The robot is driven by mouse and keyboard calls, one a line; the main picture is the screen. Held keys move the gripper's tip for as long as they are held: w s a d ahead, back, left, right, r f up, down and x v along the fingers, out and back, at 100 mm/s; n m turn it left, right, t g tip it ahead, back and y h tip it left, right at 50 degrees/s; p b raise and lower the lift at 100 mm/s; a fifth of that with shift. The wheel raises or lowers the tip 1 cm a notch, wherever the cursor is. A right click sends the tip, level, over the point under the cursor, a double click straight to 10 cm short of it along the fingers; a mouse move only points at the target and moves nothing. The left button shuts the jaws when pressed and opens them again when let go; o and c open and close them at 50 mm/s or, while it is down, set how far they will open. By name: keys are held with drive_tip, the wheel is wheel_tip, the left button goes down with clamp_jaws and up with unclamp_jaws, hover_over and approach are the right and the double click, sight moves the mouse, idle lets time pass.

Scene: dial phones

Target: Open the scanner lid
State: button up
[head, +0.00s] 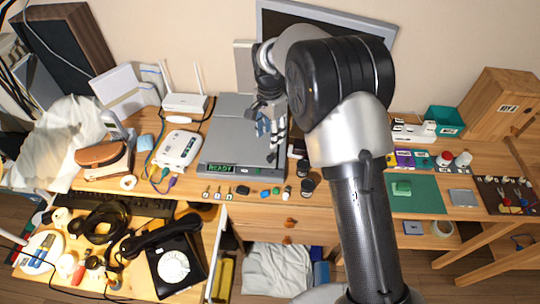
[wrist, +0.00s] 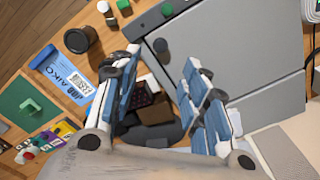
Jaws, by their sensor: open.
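The scanner (head: 232,140) is a flat grey box on the wooden desk, with a green-lit display (head: 222,169) on its front. Its grey lid lies flat and looks shut; it also fills the upper right of the wrist view (wrist: 235,55). My gripper (head: 268,125) is over the right part of the scanner in the head view. In the wrist view my gripper (wrist: 160,75) is open and empty, its blue-padded fingers spread. One finger is over the lid and the other is beyond its side edge. Whether either finger touches the lid cannot be told.
A dark container (wrist: 150,130) with brown items sits beside the scanner's edge. A black round jar (wrist: 78,40) and a blue card (wrist: 62,72) lie nearby. A white router (head: 185,103) and white box (head: 180,148) stand left of the scanner. Small items line its front.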

sight(270, 157)
wheel_tip(270, 157, down, 11)
drive_tip(key=b, duration=0.3)
drive_tip(key=shift+r, duration=0.15)
drive_tip(key=shift+c, duration=0.5)
clamp_jaws()
